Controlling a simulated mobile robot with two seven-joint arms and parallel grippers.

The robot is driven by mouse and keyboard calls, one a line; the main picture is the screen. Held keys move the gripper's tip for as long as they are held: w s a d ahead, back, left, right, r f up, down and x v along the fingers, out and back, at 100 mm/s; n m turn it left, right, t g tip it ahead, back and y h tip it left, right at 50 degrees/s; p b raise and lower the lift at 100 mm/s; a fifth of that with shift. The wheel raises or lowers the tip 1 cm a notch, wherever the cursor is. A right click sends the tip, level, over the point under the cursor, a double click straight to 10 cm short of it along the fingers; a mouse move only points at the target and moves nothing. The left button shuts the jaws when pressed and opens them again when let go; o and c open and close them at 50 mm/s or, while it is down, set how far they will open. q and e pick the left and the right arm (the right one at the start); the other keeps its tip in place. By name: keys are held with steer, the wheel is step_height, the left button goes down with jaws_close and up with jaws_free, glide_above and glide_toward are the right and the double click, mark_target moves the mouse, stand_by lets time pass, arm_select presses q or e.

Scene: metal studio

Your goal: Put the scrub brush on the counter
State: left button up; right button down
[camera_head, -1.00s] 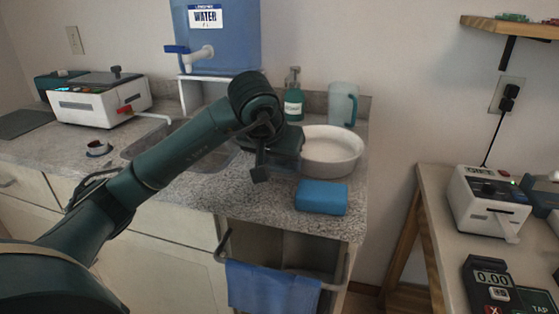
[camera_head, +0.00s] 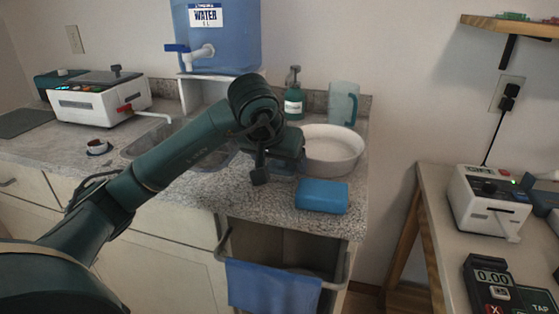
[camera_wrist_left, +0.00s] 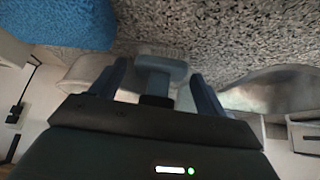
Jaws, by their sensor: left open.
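My left gripper (camera_head: 260,171) is open, low over the counter (camera_head: 250,205) between the sink and the white bowl. In the left wrist view its two fingers (camera_wrist_left: 158,95) stand apart. A grey-blue, T-shaped piece (camera_wrist_left: 160,66) shows between them; it may be the scrub brush, but I cannot tell for sure. Whether that piece touches a finger or the counter is unclear. In the head view my wrist hides much of this spot, and no scrub brush can be made out for certain elsewhere. My right gripper is not in view.
A blue sponge-like block (camera_head: 321,196) lies close by, in front of the white bowl (camera_head: 332,151). The sink (camera_head: 150,140) is to the left. A blue towel (camera_head: 270,288) hangs below the front edge.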

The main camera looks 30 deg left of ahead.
arm_select(q)
steer(key=p+v, duration=0.1)
steer(key=v, duration=1.1)
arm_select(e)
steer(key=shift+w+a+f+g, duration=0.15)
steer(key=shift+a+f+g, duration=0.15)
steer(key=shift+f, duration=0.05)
arm_select(q)
steer(key=shift+r, duration=0.1)
